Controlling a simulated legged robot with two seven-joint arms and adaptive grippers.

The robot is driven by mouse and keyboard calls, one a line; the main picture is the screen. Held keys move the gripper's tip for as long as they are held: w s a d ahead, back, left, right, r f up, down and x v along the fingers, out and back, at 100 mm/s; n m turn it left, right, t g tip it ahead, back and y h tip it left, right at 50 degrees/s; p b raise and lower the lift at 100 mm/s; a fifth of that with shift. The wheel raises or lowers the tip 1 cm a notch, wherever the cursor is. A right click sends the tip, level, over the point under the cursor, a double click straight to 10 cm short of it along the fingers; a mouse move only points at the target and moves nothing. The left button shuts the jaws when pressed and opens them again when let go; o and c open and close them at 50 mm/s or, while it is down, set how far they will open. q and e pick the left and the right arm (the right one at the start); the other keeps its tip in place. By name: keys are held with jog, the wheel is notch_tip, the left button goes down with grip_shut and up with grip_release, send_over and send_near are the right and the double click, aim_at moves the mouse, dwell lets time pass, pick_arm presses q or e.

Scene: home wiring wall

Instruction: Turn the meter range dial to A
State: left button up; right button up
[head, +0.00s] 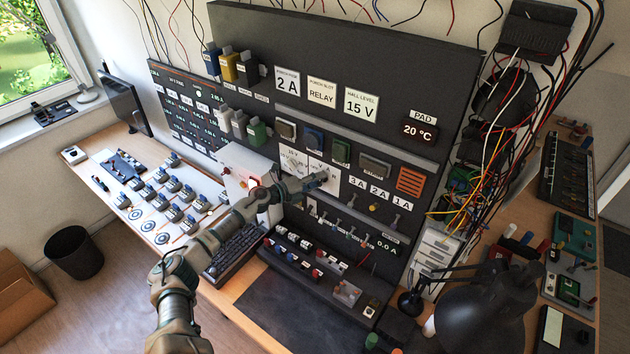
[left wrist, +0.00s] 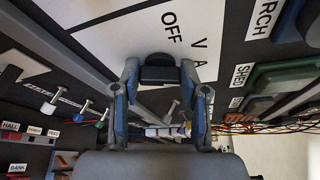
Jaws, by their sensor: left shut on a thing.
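The meter range dial is a dark knob (left wrist: 159,72) on a white plate (left wrist: 130,38) lettered OFF, V and A in the left wrist view. My left gripper (left wrist: 160,80) is shut on this knob, with one finger on either side. I cannot tell which letter the knob points to. In the head view my left gripper (head: 325,181) is at the white plates in the middle of the black panel, and the arm and gripper hide the knob. My right gripper is not in view.
The black panel (head: 400,70) carries labels, including 2 A, RELAY and 15 V. Several small levers (head: 351,201) stick out below the plates. A keyboard (head: 234,250) lies under my left arm. A black lamp (head: 485,305) and loose wires crowd the right.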

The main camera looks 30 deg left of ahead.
pick_arm(q)
jog(key=o, duration=1.1)
jog(key=shift+s+d+f, duration=0.1)
jog(key=shift+d+f, duration=0.25)
jog(key=shift+f, duration=0.15)
jog(key=shift+o, duration=0.2)
jog(key=shift+r, duration=0.15)
jog(key=v, duration=1.1)
jog(key=shift+s+a, duration=0.2)
jog(key=shift+s, duration=0.05)
jog(key=shift+r, duration=0.15)
